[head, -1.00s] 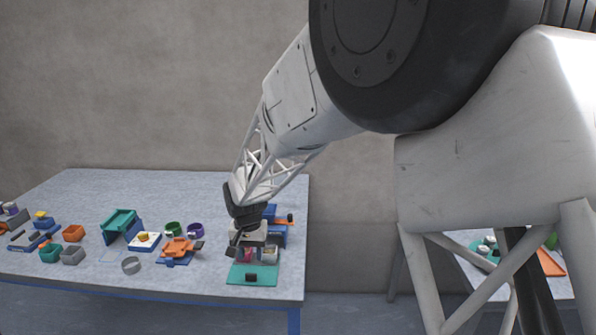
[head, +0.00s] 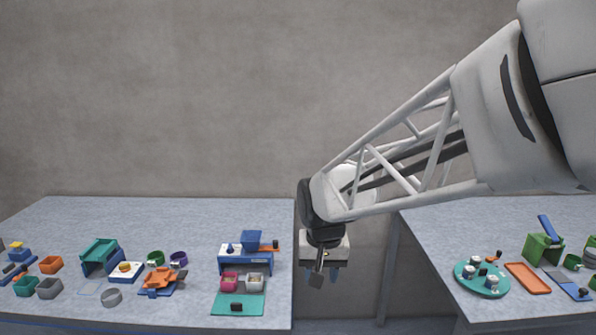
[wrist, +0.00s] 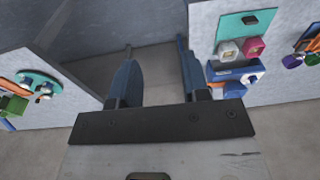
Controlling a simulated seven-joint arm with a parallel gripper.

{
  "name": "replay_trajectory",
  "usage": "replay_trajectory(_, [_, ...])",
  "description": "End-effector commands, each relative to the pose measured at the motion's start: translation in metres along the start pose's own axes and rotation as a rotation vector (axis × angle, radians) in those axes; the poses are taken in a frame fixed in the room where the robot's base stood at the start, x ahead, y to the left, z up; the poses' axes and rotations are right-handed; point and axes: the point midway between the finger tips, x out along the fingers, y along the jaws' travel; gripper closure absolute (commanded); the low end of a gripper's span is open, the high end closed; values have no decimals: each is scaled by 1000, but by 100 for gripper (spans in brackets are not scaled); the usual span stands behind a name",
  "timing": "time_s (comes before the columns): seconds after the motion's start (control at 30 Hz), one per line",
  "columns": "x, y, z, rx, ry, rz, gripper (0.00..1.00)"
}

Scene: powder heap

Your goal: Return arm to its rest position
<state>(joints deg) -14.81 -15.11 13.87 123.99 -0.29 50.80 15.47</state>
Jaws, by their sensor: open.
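My gripper (head: 322,276) hangs pointing down over the gap between the two tables in the head view, just right of the left table's edge. In the wrist view its two blue fingers are apart, with only floor and wall between the tips (wrist: 157,55). It holds nothing. My arm reaches in from the upper right of the head view, bent and sloping down to the wrist.
The left table (head: 190,215) bears a blue device (head: 245,262), pink and grey cups on a teal mat (head: 238,305), and several small fixtures. The right table (head: 450,225) bears a teal round tray (head: 466,285), an orange tray (head: 528,278) and a green fixture (head: 540,248).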

Motion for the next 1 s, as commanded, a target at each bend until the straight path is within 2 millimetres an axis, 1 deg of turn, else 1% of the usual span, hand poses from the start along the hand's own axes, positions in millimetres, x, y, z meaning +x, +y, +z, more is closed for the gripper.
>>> replay_trajectory(0.03, [-8, 12, 10, 5, 10, 0, 57])
replay_trajectory(0.2, [-24, 43, 44, 6, 32, 2, 57])
replay_trajectory(0.37, [-36, 70, 78, 7, 53, 5, 57])
replay_trajectory(0.5, [-44, 91, 109, 9, 71, 10, 57])
replay_trajectory(0.7, [-50, 116, 154, 10, 96, 19, 57])
replay_trajectory(0.8, [-51, 125, 174, 10, 107, 24, 57])
replay_trajectory(0.9, [-50, 132, 190, 10, 115, 28, 57])
replay_trajectory(1.0, [-50, 136, 200, 9, 121, 31, 57])
